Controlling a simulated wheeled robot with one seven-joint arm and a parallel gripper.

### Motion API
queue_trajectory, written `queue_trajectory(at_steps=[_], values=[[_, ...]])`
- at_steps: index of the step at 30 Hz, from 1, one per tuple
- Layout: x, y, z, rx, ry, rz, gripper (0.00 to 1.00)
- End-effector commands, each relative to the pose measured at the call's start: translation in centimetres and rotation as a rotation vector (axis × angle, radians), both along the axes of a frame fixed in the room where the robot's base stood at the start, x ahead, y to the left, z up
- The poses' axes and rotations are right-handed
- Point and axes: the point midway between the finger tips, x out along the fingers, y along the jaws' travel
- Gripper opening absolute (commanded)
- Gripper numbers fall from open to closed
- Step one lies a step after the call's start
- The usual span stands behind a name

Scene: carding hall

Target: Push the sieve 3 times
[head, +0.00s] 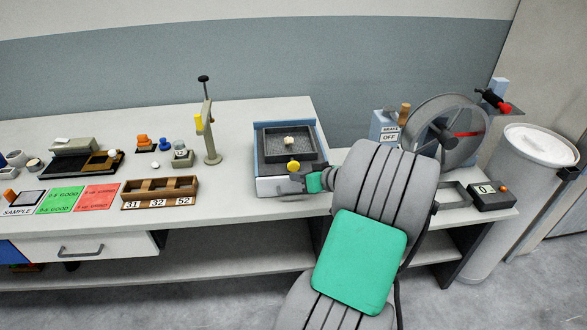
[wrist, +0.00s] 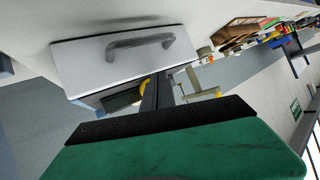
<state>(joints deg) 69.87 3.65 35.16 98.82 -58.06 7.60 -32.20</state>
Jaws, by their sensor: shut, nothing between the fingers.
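The sieve (head: 271,143) is a dark, square tray in a blue-grey box on the bench, with a small pale lump in it. A round yellow knob (head: 293,166) is at its front. Below is a pale drawer front with a handle, shown large in the wrist view (wrist: 80,67). My gripper (head: 298,177) is shut and empty, just in front of the knob and slightly below it in the head view. In the wrist view my dark fingers partly cover the yellow knob (wrist: 146,87) and the sieve (wrist: 120,98). I cannot tell whether they touch the knob.
A stand with a black-topped post (head: 210,125) and a wooden compartment box (head: 160,192) are to the left. A large grey wheel (head: 445,130) with a brake box and a counter (head: 491,195) are to the right. My arm covers the bench right of the sieve.

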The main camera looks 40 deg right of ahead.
Motion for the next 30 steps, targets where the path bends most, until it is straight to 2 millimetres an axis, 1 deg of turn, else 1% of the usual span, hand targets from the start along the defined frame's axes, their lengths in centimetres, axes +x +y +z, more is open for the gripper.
queue_trajectory(at_steps=[3, 13, 17, 30], values=[[-1.1, 0.6, 0.0, 0.000, 0.000, -0.002, 0.00], [-3.6, 2.4, 0.0, -0.001, -0.001, -0.002, 0.00], [-3.8, 2.6, 0.0, 0.000, 0.000, 0.000, 0.00], [-3.8, 2.6, 0.0, 0.000, 0.000, 0.000, 0.00]])
